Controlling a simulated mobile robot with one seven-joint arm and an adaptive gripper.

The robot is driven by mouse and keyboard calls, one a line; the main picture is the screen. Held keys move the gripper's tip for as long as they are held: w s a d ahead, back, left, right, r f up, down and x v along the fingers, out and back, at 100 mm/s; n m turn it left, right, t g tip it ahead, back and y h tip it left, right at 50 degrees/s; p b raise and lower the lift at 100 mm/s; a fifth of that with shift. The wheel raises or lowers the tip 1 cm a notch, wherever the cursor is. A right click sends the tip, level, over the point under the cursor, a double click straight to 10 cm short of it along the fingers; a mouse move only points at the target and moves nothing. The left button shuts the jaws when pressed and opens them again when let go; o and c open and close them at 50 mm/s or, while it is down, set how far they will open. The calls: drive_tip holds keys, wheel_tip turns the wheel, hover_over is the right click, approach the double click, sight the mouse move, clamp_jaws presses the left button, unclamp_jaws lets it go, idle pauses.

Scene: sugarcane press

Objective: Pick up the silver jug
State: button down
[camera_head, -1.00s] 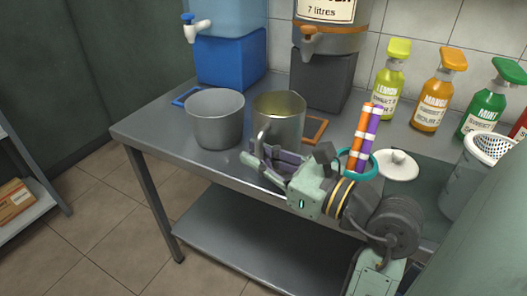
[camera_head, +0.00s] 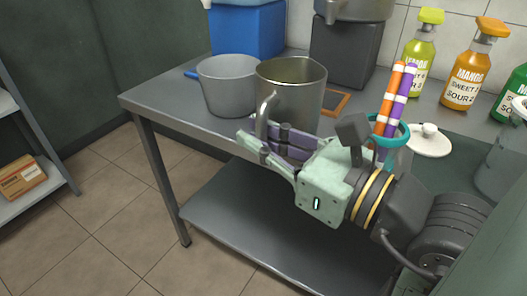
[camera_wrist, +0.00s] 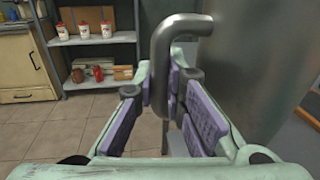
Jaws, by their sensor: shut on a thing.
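The silver jug (camera_head: 291,92) stands upright at the front edge of the metal table (camera_head: 165,104) in the head view. Its curved handle faces my gripper (camera_head: 256,139). In the wrist view the jug's wall (camera_wrist: 258,60) fills the right side, and the handle (camera_wrist: 163,62) comes down between my fingers. My gripper (camera_wrist: 165,88) is shut on the handle, with purple pads on both sides of it. Whether the jug's base touches the table is hidden behind my gripper in the head view.
A grey saucepan (camera_head: 228,88) stands close to the jug's left. A small wooden frame (camera_head: 336,103) and a white lid (camera_head: 428,142) lie to the right. Syrup bottles (camera_head: 466,66) stand at the back right. A lower shelf (camera_head: 270,225) lies under the table.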

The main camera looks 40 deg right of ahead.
drive_tip(key=shift+s+a+r+b, duration=0.1)
drive_tip(key=shift+s+a+b, duration=0.4)
drive_tip(key=shift+a, duration=0.3)
drive_tip(key=shift+s+a+r+b, duration=0.1)
drive_tip(key=shift+s+a+b, duration=0.35)
drive_tip(key=shift+a, duration=0.3)
